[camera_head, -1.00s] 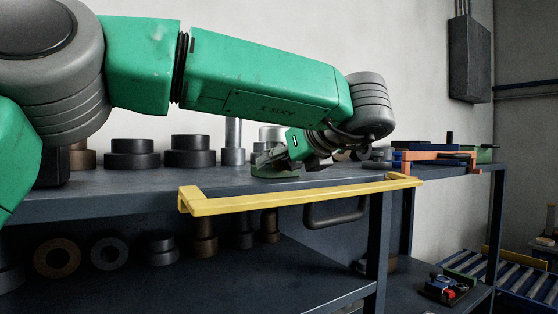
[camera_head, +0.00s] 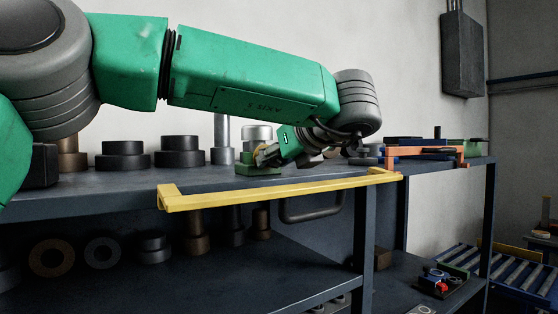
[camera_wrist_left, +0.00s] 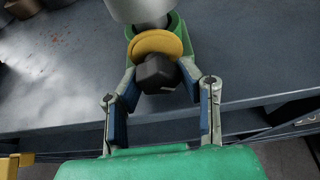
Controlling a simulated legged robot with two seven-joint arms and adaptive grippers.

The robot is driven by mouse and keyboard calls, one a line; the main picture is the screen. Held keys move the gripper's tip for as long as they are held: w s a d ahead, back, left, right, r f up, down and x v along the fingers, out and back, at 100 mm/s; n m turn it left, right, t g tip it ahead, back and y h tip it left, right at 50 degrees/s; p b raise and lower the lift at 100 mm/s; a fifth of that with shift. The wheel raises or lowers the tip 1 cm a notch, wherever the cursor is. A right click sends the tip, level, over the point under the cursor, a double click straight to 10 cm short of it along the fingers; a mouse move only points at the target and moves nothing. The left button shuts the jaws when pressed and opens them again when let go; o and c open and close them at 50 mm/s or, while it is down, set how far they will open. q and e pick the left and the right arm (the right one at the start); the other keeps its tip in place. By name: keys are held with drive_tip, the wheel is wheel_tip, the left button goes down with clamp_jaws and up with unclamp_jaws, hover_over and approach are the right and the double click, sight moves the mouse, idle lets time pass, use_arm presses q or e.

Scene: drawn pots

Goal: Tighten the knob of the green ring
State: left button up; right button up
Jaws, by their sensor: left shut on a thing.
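The green ring (camera_head: 252,170) stands on the bench top around the foot of a pale metal cylinder. It also shows in the left wrist view (camera_wrist_left: 176,26), partly hidden behind a yellow disc (camera_wrist_left: 157,45) and its dark knob (camera_wrist_left: 155,73). My left gripper (camera_wrist_left: 157,76) has a finger on each side of the knob and is shut on it. In the head view the left gripper (camera_head: 270,155) is small beside the ring, and the knob is hard to make out. My right gripper is in neither view.
Dark stepped cylinders (camera_head: 180,152) stand left of the ring. A yellow rail (camera_head: 270,194) runs along the bench's front edge. The lower shelf (camera_head: 230,272) holds rings and cylinders. Bare bench top lies around the ring.

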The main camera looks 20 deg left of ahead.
use_arm(q)
drive_tip(key=shift+a, duration=0.15)
drive_tip(key=shift+m+g+y+b, duration=0.4)
drive_tip(key=shift+m+g, duration=0.2)
drive_tip(key=shift+m, duration=0.2)
drive_tip(key=shift+r+m+g+y, duration=0.15)
drive_tip(key=shift+m+g+y, duration=0.45)
drive_tip(key=shift+m, duration=0.8)
drive_tip(key=shift+r, duration=0.1)
drive_tip(key=o, duration=1.2)
drive_tip(key=shift+c, duration=0.2)
drive_tip(key=shift+f, duration=0.2)
